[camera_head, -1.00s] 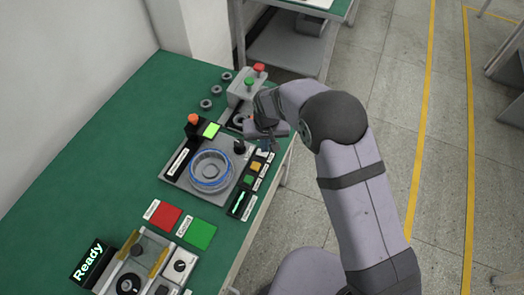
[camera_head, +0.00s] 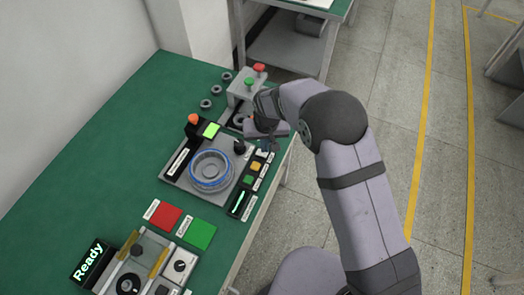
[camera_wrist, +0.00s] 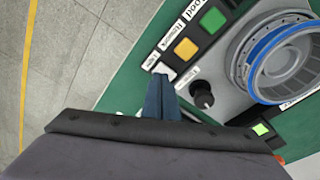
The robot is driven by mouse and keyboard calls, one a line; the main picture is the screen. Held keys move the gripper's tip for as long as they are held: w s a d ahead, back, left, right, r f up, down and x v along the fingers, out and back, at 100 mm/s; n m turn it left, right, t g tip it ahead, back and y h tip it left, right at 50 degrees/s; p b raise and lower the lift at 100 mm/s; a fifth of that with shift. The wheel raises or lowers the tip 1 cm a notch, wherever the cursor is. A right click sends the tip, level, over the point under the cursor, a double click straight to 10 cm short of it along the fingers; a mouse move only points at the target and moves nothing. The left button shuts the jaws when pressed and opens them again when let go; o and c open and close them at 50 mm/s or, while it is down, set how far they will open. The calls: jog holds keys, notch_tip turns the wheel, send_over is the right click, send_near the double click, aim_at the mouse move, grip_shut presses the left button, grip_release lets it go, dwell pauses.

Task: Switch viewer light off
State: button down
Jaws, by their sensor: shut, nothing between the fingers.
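A pale button (camera_wrist: 164,71) sits at the end of a button row in the wrist view, beside a small label that seems to read "Light". My gripper (camera_wrist: 160,82) is shut and empty, with its dark blue fingertips right at this button. Whether they touch it, I cannot tell. In the head view my gripper (camera_head: 265,146) is over the far right corner of the grey station (camera_head: 176,182), and it largely hides the pale button there. I cannot tell whether the viewer light is lit.
A yellow button (camera_wrist: 186,47) and a green button (camera_wrist: 212,19) continue the row. A black knob (camera_wrist: 203,95) stands close right of the fingers. A grey round part with a blue ring (camera_head: 210,171) sits on the station. A two-button box (camera_head: 247,88) stands behind my gripper.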

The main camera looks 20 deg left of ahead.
jog(key=shift+f+b, duration=0.65)
jog(key=shift+f, duration=0.2)
dwell(0.6)
jog(key=shift+r, duration=0.15)
notch_tip(320, 180, up, 7)
jog(key=p, duration=0.4)
jog(key=shift+p, duration=0.35)
dwell(0.7)
